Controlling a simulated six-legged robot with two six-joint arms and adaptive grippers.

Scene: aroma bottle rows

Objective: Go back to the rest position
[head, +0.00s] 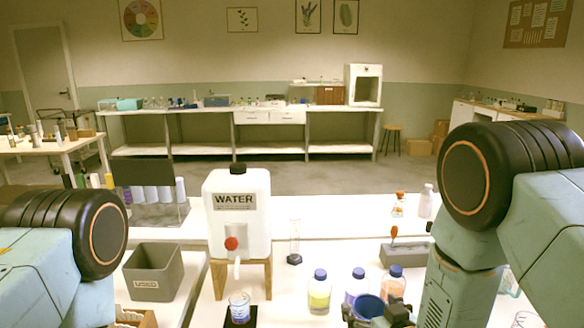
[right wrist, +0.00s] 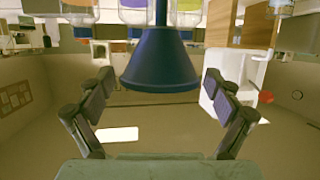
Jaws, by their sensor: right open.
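My right gripper (head: 372,318) shows at the bottom of the head view, mostly cut off and partly hidden by my arm. In the right wrist view my right gripper (right wrist: 158,78) is open, its two fingers wide apart. A blue funnel (right wrist: 160,62) appears between the fingers in that picture, with a visible gap on each side. The wrist picture appears upside down. In the head view the funnel (head: 368,304) is at the bottom, close to the right gripper. My left arm shows at the left, but its gripper is out of view.
A yellow bottle (head: 319,292), a purple bottle (head: 355,284) and an orange bottle (head: 392,283) stand near the funnel. A water tank (head: 240,212) sits on a wooden stand, with a beaker (head: 239,307) below its tap. A grey bin (head: 152,278) is at the left.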

